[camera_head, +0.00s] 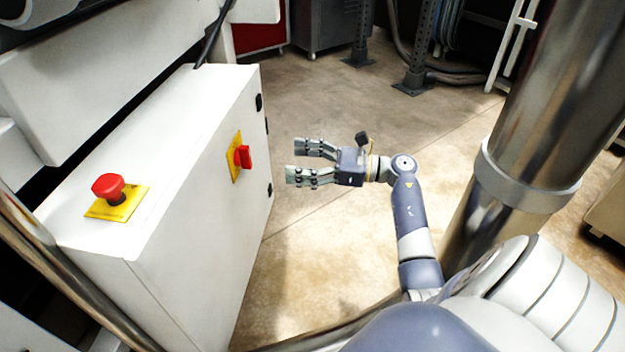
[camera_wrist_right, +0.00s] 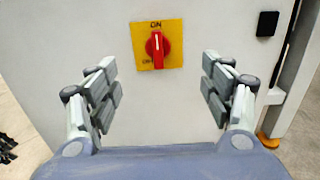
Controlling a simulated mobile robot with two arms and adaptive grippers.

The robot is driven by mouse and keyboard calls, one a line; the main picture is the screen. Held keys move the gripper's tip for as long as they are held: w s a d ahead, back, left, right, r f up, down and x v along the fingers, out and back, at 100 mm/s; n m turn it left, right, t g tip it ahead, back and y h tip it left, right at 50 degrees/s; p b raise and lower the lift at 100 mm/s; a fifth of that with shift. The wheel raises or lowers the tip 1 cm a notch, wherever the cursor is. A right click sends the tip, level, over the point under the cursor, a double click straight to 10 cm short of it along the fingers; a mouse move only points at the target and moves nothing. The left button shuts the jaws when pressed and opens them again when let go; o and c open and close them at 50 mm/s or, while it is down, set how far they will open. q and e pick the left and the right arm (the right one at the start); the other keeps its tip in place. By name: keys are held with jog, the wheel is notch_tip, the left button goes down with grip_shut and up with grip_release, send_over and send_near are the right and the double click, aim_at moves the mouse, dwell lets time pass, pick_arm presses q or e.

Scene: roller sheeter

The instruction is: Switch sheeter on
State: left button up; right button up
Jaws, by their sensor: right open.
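The sheeter's white control cabinet (camera_head: 190,190) stands on the left in the head view. Its red rotary switch (camera_head: 243,157) sits on a yellow plate on the side facing my right gripper. In the right wrist view the red switch (camera_wrist_right: 157,46) has its handle upright, its white mark pointing to the "ON" label at the top. In the wrist view the switch lies ahead, between the two fingers. My left gripper is not in view.
A red emergency stop button (camera_head: 109,186) on a yellow plate sits on top of the cabinet. A thick metal column (camera_head: 540,120) rises on the right. Black latches line the cabinet's edge. The floor (camera_head: 330,240) around my right gripper is clear.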

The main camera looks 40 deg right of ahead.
notch_tip(320, 180, up, 8)
jog(key=w+f+m+t+h, duration=0.1)
jog(key=w+m+t+h, duration=0.1)
jog(key=m+t+h, duration=0.95)
jog(key=s+a+f+m+g+h, duration=0.1)
jog(key=s+f+m+g+h, duration=0.35)
jog(key=m, duration=0.85)
jog(key=s+f+m+g+h, duration=0.1)
jog(key=s+f+m+g, duration=0.4)
jog(key=f+m+g, duration=0.6)
jog(key=s+a+f+m+g+y+p, duration=0.2)
jog(key=s+a+f+m+g+y, duration=0.2)
jog(key=s+a+f, duration=0.7)
jog(key=shift+s+a+f+m, duration=0.15)
jog(key=shift+s+a+m, duration=0.85)
jog(key=shift+s, duration=0.25)
jog(key=shift+d, duration=0.1)
